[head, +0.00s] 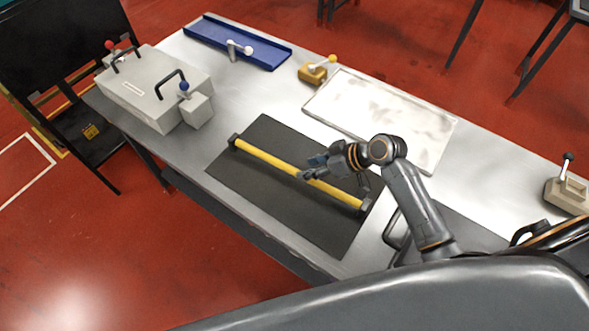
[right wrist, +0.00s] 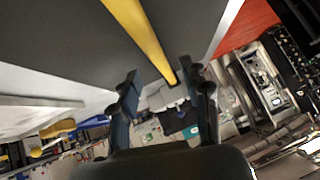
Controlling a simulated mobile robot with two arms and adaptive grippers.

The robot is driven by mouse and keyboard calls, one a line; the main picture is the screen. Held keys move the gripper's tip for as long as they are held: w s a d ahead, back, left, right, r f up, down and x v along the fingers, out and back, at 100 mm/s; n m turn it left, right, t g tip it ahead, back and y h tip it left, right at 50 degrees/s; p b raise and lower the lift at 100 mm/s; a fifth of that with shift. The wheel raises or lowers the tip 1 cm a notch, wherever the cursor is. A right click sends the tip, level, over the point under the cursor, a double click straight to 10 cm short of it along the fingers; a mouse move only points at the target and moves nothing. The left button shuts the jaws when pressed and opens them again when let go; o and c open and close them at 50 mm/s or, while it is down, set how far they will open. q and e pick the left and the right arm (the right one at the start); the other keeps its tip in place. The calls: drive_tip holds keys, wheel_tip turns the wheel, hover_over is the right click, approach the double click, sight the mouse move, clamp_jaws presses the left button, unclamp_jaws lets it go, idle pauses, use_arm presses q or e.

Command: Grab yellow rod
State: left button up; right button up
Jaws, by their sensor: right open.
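The yellow rod (head: 268,158) has dark end pieces and lies on a dark mat (head: 245,191) on the metal table. In the right wrist view the rod (right wrist: 141,35) runs from the top edge down toward the space between my fingers. My right gripper (head: 311,168) is over the middle of the rod and hides part of it. In the right wrist view the right gripper (right wrist: 163,95) has its two fingers apart with nothing clearly held. Whether the fingers touch the rod cannot be told. My left gripper is not in view.
A grey box (head: 140,98) with black handles stands at the table's left. A blue tray (head: 215,37) lies at the back. A white panel (head: 350,97) lies behind the mat. A yellow lever block (head: 313,73) stands near it, and a beige lever block (head: 565,193) is at far right.

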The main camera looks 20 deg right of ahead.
sight(295, 173)
drive_tip(key=shift+p+x, duration=0.6)
drive_tip(key=shift+x, duration=1.65)
drive_tip(key=shift+w+f, duration=0.2)
drive_tip(key=shift+f, duration=0.15)
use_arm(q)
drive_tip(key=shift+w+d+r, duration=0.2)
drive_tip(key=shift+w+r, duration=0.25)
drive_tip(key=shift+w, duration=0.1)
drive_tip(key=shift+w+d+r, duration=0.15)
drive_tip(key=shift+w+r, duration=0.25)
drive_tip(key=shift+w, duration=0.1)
use_arm(e)
clamp_jaws()
